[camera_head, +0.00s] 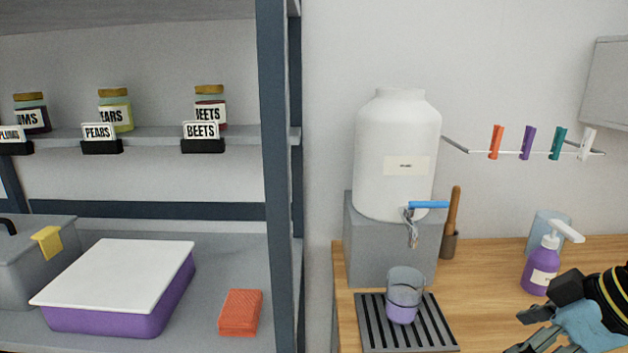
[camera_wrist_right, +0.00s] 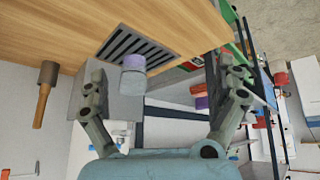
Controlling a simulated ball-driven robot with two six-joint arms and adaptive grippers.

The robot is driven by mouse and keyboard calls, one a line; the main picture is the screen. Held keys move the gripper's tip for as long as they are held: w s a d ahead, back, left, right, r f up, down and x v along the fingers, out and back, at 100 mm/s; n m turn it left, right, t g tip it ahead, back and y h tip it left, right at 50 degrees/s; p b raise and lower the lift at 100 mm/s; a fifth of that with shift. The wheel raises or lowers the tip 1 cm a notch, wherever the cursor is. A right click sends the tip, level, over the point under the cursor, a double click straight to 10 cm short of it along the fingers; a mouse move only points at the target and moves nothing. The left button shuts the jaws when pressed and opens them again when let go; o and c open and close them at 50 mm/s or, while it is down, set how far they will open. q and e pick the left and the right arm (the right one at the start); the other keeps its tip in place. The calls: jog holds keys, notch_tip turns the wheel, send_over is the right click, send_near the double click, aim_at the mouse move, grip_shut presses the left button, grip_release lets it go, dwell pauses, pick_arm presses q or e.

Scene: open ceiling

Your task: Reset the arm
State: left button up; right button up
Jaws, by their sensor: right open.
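My right gripper (camera_head: 527,330) is at the lower right of the head view, above the wooden counter. It is open and empty. In the right wrist view its two fingers (camera_wrist_right: 167,80) are spread wide apart, with nothing held between them. A clear cup (camera_head: 404,306) with purple liquid stands upright on the slotted drip tray (camera_head: 447,338), apart from the gripper. The cup also shows in the right wrist view (camera_wrist_right: 132,82), beyond the fingers. My left gripper is not in view.
A white dispenser (camera_head: 392,155) with a blue-handled tap (camera_head: 428,204) stands on a grey block (camera_head: 375,250). A purple pump bottle (camera_head: 540,265) is close behind my right gripper. A shelf upright (camera_head: 273,180) stands left. Counter between tray and gripper is clear.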

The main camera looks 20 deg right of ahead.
jog(key=s+a+f+m+g+h, duration=0.2)
jog(key=s+a+m+h, duration=0.15)
jog(key=s+a, duration=0.55)
notch_tip(320, 180, down, 31)
jog(key=s+d+m+g+b, duration=0.1)
jog(key=s+d+b, duration=0.15)
jog(key=b, duration=0.35)
pick_arm(q)
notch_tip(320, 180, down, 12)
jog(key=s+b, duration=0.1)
jog(key=b, duration=0.4)
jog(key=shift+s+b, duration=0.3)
jog(key=shift+b, duration=0.05)
pick_arm(e)
jog(key=s+f+g, duration=0.1)
jog(key=s+f, duration=0.8)
jog(key=f, duration=0.2)
jog(key=s+d+f, duration=0.1)
jog(key=s+f, duration=0.8)
jog(key=f, duration=0.3)
jog(key=shift+s+d+f+g, duration=0.15)
jog(key=shift+s+f+g, duration=0.15)
jog(key=shift+s+g, duration=0.1)
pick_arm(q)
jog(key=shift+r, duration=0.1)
pick_arm(e)
jog(key=shift+m, duration=0.25)
jog(key=shift+c, duration=0.4)
